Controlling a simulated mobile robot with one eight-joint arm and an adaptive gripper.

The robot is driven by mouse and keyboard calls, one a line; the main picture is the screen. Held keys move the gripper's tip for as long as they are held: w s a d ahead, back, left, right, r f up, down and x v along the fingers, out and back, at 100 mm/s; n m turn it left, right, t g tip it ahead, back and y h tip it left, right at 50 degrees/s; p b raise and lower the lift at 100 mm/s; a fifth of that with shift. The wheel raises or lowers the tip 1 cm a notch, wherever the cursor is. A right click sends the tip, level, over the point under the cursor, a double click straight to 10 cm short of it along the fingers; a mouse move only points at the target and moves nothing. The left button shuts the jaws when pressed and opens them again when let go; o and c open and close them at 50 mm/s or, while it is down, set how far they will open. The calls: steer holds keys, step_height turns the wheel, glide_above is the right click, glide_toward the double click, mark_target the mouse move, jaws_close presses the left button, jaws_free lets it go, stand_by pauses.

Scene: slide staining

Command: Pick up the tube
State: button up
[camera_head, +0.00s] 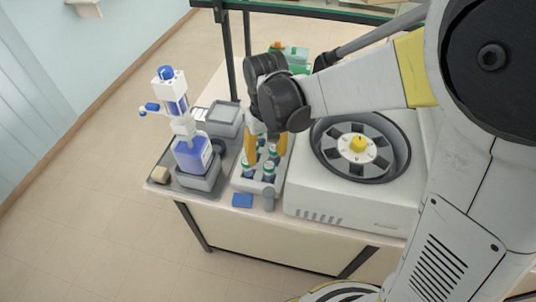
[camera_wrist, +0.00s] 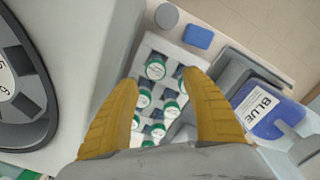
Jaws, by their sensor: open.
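Several tubes with green-rimmed white caps stand in a pale rack (camera_head: 241,184) on the bench. In the wrist view, one tube (camera_wrist: 156,69) stands at the rack's upper left, and others stand lower between and behind my fingers. My gripper (camera_head: 266,150) has yellow fingers and points down over the rack. It also shows in the wrist view (camera_wrist: 168,95), with its two fingers spread wide and nothing held. The fingers partly hide the tubes at the rack's right side. I cannot tell which tube is meant.
A white centrifuge (camera_head: 330,205) with an open rotor stands close on the rack's right in the head view. A small blue block (camera_head: 242,200) lies at the front edge.

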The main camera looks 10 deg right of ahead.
mark_target(269, 165)
steer(key=f+b, duration=0.1)
steer(key=f, duration=0.4)
steer(key=f+b, duration=0.1)
steer(key=f, duration=0.1)
steer(key=shift+s+d+f+b, duration=0.1)
steer(key=shift+d+f+b, duration=0.1)
steer(key=shift+d+b, duration=0.15)
steer(key=shift+r, duration=0.1)
steer(key=shift+c, duration=0.2)
jaws_close()
